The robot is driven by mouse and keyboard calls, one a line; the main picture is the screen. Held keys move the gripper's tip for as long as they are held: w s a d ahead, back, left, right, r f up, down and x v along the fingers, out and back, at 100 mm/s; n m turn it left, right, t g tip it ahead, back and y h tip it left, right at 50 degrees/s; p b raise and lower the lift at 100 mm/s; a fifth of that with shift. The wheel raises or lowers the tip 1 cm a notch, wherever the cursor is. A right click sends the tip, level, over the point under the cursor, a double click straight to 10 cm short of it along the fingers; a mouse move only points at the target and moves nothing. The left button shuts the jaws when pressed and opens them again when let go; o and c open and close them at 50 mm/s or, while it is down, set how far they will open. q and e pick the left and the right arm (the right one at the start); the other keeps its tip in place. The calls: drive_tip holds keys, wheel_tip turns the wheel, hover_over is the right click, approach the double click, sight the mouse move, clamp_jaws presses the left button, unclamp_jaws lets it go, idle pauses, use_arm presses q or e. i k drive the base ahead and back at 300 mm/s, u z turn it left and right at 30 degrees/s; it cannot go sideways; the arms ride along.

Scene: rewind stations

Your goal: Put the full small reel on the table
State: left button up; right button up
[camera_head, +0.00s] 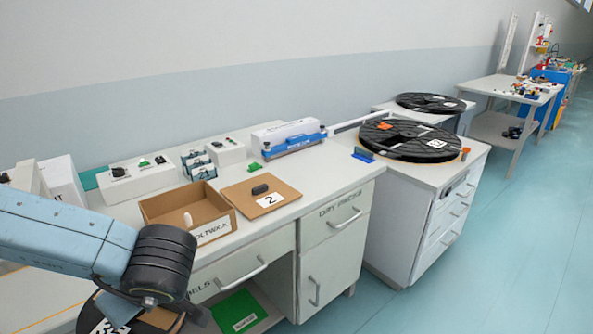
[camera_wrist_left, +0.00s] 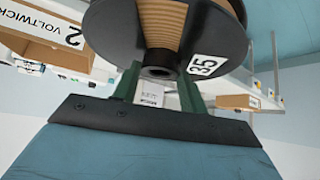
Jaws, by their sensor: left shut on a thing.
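A small black reel (camera_wrist_left: 112,32) wound with brown material (camera_wrist_left: 162,22) fills the top of the left wrist view, with a white label reading 35 on its flange. My left gripper (camera_wrist_left: 158,88) is shut on it, its green fingers either side of the hub. In the head view part of the reel (camera_head: 103,312) shows at the bottom left, under my left arm and cut off by the frame edge. The white worktable (camera_head: 322,168) runs along the wall beyond it. My right gripper is not in view.
On the worktable stand an open cardboard box (camera_head: 213,212) with a white object inside, a brown board (camera_head: 262,196) marked 2 with a dark piece, and a blue-white device (camera_head: 290,138). Large black reels (camera_head: 440,145) lie farther right. Open floor (camera_head: 500,250) lies at the right.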

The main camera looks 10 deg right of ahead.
sight(324, 164)
drive_tip(key=u, duration=0.05)
drive_tip(key=k, duration=0.45)
drive_tip(key=z, duration=1.1)
drive_tip(key=i, duration=2.55)
drive_tip(key=u, duration=0.95)
